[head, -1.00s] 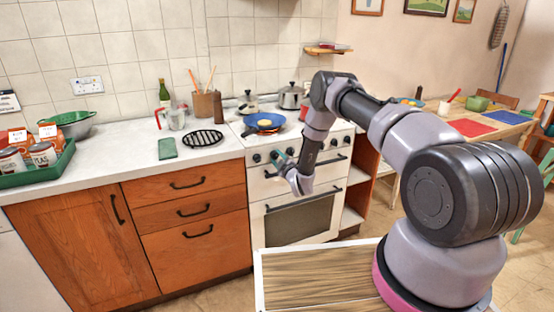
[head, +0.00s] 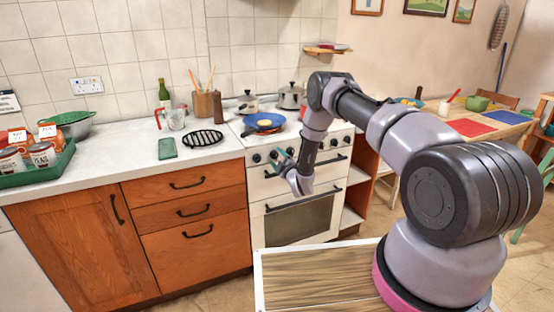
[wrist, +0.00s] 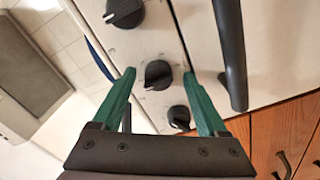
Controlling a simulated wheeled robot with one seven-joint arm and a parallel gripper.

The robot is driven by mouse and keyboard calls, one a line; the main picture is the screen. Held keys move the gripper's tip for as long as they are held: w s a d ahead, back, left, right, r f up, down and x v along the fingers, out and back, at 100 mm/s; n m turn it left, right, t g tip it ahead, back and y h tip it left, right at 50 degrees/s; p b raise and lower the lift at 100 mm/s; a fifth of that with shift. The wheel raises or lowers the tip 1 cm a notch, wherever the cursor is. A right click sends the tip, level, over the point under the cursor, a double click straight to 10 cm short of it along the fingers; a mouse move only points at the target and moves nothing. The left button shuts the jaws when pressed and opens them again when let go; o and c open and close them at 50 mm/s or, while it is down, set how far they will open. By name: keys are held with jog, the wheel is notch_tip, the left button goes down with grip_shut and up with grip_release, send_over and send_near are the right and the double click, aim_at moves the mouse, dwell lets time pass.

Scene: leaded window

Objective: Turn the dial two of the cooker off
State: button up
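The white cooker (head: 325,180) stands against the wall with a row of black dials along its front. In the wrist view, a black dial (wrist: 158,75), second from the cooker's left end, lies between the green fingertips of my gripper (wrist: 159,73). My gripper is open, with a gap on both sides of this dial; I cannot tell how deep the fingers reach around it. The end dial (wrist: 179,117) shows nearer the palm, and another dial (wrist: 125,12) lies beyond. In the head view my gripper (head: 279,160) is at the dial panel, and my arm hides part of it.
The black oven handle (wrist: 230,50) runs close to one finger. A blue pan (head: 264,123) and pots (head: 291,97) stand on the hob above. Wooden drawers (head: 190,211) adjoin the cooker on the left, with a black trivet (head: 203,139) on the worktop.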

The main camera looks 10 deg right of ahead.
jog(key=v, duration=1)
jog(key=shift+s, duration=0.35)
jog(key=shift+d+r, duration=0.15)
jog(key=shift+r, duration=0.05)
